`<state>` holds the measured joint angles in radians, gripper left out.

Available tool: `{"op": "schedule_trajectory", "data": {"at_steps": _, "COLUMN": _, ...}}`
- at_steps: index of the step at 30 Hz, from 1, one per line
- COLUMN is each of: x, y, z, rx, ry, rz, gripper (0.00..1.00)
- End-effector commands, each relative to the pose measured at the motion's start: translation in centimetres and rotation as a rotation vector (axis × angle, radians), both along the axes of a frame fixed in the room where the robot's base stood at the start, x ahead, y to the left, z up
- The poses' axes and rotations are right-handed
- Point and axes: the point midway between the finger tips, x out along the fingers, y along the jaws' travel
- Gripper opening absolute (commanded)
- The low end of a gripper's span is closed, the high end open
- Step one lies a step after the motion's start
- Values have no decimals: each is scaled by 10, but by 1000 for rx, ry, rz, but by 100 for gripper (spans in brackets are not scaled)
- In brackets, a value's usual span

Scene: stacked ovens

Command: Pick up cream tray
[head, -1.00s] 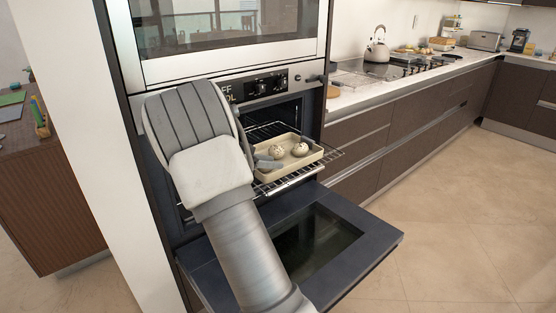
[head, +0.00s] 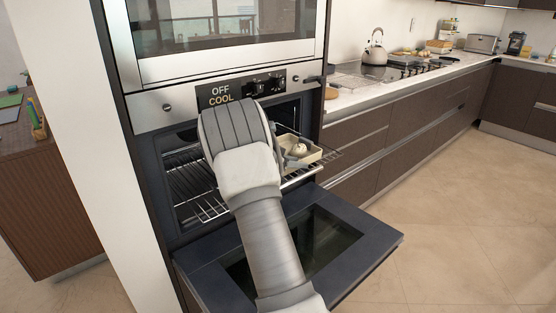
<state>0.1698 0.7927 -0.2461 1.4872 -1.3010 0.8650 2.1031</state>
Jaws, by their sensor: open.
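The cream tray (head: 317,156) sits on the pulled-out wire rack of the lower oven, toward the right side. A pale round bun (head: 299,149) lies in it. My arm and gripper body hide the left part of the tray and whatever else lies there. My gripper (head: 294,160) is at the left part of the tray, with grey finger parts showing beside the bun. It is open. I cannot tell whether the fingers touch the tray.
The oven rack (head: 194,184) is bare on the left. The oven door (head: 357,238) hangs open below it. The oven's control panel (head: 243,91) reads "OFF COOL". A counter with a kettle (head: 374,50) runs along the right, and the floor there is clear.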

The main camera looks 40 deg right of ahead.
Motion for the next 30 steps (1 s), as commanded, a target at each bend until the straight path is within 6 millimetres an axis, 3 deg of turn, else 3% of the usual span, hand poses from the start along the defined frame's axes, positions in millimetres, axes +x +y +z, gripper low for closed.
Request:
{"op": "schedule_trajectory", "data": {"at_steps": 5, "x": 0, "y": 0, "z": 0, "rx": 0, "ry": 0, "rz": 1, "gripper": 40}}
{"op": "schedule_trajectory", "data": {"at_steps": 12, "x": 0, "y": 1, "z": 0, "rx": 0, "ry": 0, "rz": 1, "gripper": 0}}
{"op": "schedule_trajectory", "data": {"at_steps": 30, "x": 0, "y": 0, "z": 0, "rx": 0, "ry": 1, "rz": 0, "gripper": 0}}
